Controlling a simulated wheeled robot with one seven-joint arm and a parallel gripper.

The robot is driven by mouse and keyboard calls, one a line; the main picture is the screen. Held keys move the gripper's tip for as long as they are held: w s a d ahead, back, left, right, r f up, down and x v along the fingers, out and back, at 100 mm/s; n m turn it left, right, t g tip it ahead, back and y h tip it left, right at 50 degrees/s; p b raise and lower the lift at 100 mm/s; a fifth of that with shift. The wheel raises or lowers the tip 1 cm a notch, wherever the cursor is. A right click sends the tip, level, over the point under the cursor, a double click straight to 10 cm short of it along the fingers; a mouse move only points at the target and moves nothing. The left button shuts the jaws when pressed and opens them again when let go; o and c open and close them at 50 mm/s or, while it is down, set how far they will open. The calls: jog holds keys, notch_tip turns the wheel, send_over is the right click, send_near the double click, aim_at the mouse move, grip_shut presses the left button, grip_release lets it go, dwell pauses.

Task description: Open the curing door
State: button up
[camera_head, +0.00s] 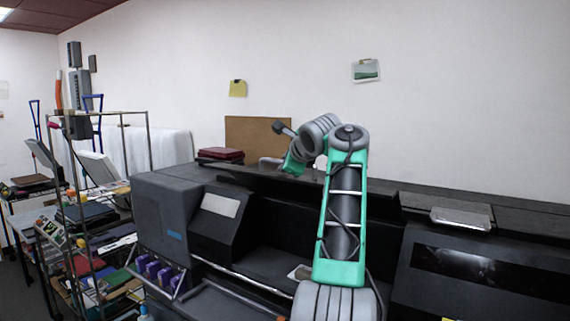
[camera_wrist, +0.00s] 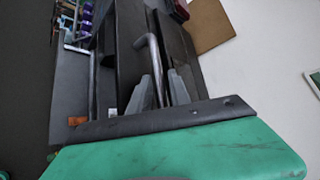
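A bent metal handle bar (camera_wrist: 151,46) shows in the wrist view on a dark machine. My gripper (camera_wrist: 158,74) has its two grey fingers apart, one on each side of the bar. Narrow dark gaps seem to remain, so I see no firm grip. In the head view my gripper (camera_head: 289,162) is at the machine's top rear edge, partly hidden by my arm, close to a pale handle (camera_head: 268,161). Which panel is the curing door is not clear. The right cover (camera_head: 480,275), with a dark window, is down.
The long black machine (camera_head: 170,222) fills the front, with a tilted screen (camera_head: 219,205). Another metal handle (camera_head: 461,217) sits on its top at the right. Red boxes (camera_head: 220,154) and a brown board (camera_head: 258,137) are behind. A cluttered shelf rack (camera_head: 150,150) stands left.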

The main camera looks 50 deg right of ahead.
jog(key=v, duration=0.7)
jog(key=shift+s, duration=0.35)
jog(key=shift+a+r, duration=0.15)
jog(key=shift+r, duration=0.05)
